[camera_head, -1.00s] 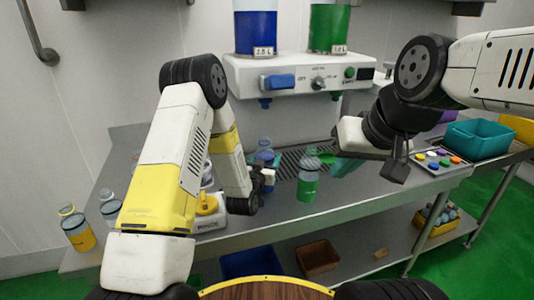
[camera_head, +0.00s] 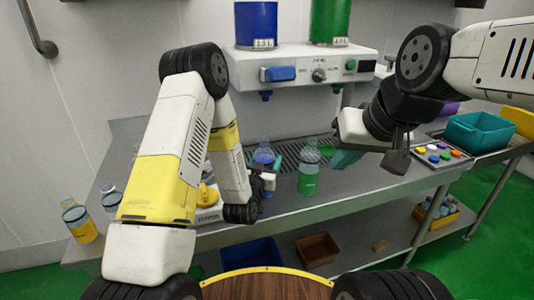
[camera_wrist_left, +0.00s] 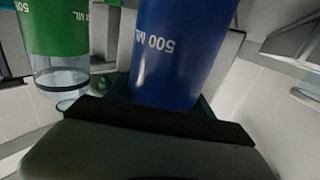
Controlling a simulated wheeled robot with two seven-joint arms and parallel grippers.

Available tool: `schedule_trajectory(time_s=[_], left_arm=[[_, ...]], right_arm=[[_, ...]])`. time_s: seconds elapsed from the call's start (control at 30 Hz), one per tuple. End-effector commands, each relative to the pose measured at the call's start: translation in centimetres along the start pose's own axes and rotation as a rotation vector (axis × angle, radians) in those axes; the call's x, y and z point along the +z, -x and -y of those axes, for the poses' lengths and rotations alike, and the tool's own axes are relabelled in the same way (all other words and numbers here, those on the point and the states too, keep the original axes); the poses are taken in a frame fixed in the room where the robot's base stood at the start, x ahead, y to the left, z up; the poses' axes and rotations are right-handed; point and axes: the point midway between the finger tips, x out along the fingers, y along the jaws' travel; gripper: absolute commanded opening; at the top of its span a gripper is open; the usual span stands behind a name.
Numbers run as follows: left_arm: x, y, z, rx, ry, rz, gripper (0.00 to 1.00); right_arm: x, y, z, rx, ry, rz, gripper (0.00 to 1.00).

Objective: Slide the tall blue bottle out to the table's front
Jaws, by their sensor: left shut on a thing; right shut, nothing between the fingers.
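The tall blue bottle (camera_head: 263,156), filled with blue liquid, stands on the steel table (camera_head: 340,195), just behind my left gripper. In the left wrist view, the blue bottle (camera_wrist_left: 178,55), marked 500 ML, fills the middle, right at the gripper. A green bottle (camera_head: 308,180) stands apart to its right, and it also shows at the left of the left wrist view (camera_wrist_left: 55,30). My right gripper (camera_head: 346,158) is shut and empty above the table, right of the green bottle.
The dispenser (camera_head: 320,68) with blue and green tanks stands behind. A yellow bottle (camera_head: 80,222) and a clear bottle (camera_head: 112,200) stand at the far left. A button tray (camera_head: 438,153) and teal bin (camera_head: 478,133) stand at the right. Bare table lies before the green bottle.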

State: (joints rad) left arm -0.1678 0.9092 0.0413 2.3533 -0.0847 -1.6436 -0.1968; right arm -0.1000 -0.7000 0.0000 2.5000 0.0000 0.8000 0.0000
Motion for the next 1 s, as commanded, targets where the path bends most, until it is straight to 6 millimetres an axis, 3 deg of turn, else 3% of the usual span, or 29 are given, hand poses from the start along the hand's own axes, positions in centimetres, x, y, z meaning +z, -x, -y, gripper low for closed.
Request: schedule_trajectory(time_s=[0.43, 1.0], left_arm=[[-0.1, 3.8, -1.1, 0.001, 0.001, -0.002, 0.00], [0.0, 4.0, -1.1, 0.000, 0.000, -0.003, 0.00]], right_arm=[[0.0, 0.0, 0.0, 0.000, 0.000, 0.000, 0.00], [0.0, 0.0, 0.0, 0.000, 0.000, 0.000, 0.00]])
